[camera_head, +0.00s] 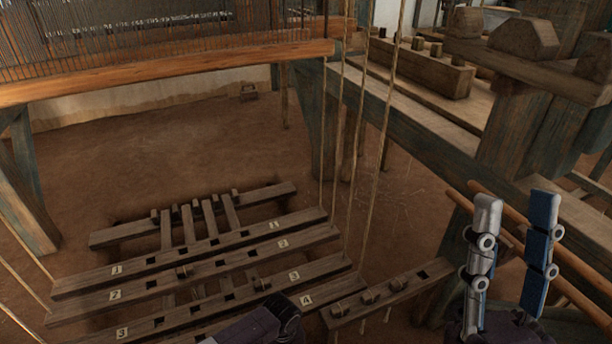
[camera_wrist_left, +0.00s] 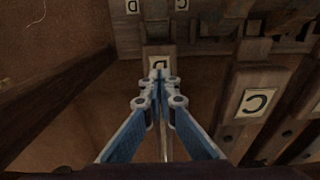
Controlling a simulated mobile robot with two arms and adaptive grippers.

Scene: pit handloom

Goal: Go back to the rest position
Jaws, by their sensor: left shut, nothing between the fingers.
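My right gripper (camera_head: 515,205) stands at the lower right of the head view, its two fingers pointing up and spread apart. One finger looks grey, the other blue, and nothing is between them. My left gripper (camera_wrist_left: 158,76) shows in the left wrist view with its fingertips together and nothing held. In the head view only a dark part of what looks like my left arm shows at the bottom edge; its fingertips are not visible there. The numbered wooden treadles (camera_head: 200,260) lie below the loom, close to that dark part.
Several cords (camera_head: 378,150) hang between the treadles and my right gripper. Wooden poles (camera_head: 570,262) pass close behind the right gripper. A heavy loom beam (camera_head: 420,135) runs along the right. Wooden bars with lettered labels (camera_wrist_left: 257,101) surround the left gripper. Bare earth floor (camera_head: 150,140) is open beyond the treadles.

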